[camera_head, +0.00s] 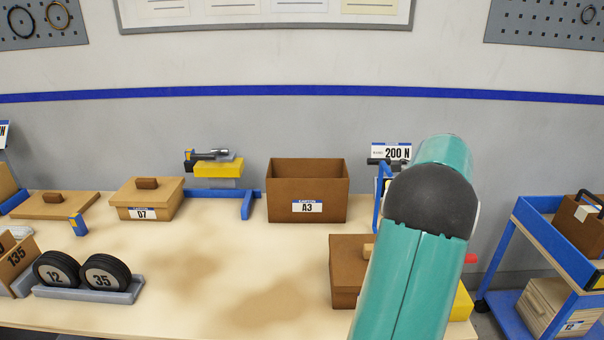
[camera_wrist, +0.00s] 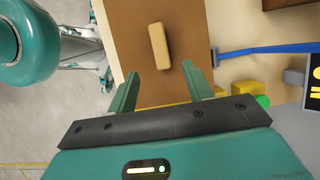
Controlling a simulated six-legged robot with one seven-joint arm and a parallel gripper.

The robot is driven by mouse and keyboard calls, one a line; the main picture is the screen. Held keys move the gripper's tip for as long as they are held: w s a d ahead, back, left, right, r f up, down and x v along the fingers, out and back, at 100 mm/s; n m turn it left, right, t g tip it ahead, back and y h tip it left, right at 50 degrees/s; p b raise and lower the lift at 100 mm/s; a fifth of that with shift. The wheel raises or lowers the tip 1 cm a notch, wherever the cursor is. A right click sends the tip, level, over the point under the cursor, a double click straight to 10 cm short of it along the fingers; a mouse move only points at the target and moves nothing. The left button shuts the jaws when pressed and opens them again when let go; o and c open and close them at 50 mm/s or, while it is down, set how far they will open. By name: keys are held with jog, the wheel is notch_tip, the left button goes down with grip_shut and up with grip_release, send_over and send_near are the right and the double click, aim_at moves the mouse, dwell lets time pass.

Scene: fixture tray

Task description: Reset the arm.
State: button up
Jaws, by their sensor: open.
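My gripper (camera_wrist: 160,78) shows in the wrist view with its two green fingers spread apart and nothing between them. A brown box top (camera_wrist: 135,22) with a pale wooden handle (camera_wrist: 158,45) lies beyond the fingertips, and the handle is apart from them. In the head view my teal arm covers the right part of the bench and hides my gripper. A brown box (camera_head: 344,270) with a pale handle (camera_head: 368,251) is partly hidden behind the arm.
On the bench (camera_head: 215,270) stand an open brown A3 box (camera_head: 285,198), a lidded 07 box (camera_head: 142,202), a loose lid (camera_head: 52,207) and a grey rack (camera_head: 85,294) with two black discs. A blue cart (camera_head: 541,220) stands at the right. The bench's middle is clear.

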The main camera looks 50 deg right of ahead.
jog(key=w+a+r+n+h, duration=0.1)
jog(key=w+a+r+n, duration=0.3)
jog(key=a, duration=0.5)
jog(key=w+a+r+n+g, duration=0.1)
jog(key=w+a+n, duration=0.4)
jog(key=a, duration=0.5)
jog(key=w+a+r+n+h, duration=0.1)
jog(key=w+a+r+n, duration=0.2)
jog(key=w+a, duration=0.45)
jog(key=s+a+f+n+t, duration=0.1)
jog(key=s+a+n, duration=0.2)
jog(key=a, duration=0.6)
jog(key=s+a+f+n+t, duration=0.1)
jog(key=s+a+n, duration=0.2)
jog(key=a+n, duration=0.4)
jog(key=s+a+f+n+t, duration=0.1)
jog(key=s+a+n, duration=0.2)
jog(key=a, duration=0.8)
jog(key=n, duration=0.2)
jog(key=shift+s+a+n+h, duration=0.35)
jog(key=shift+n+h, duration=0.05)
jog(key=shift+c, duration=0.2)
jog(key=shift+c, duration=1.4)
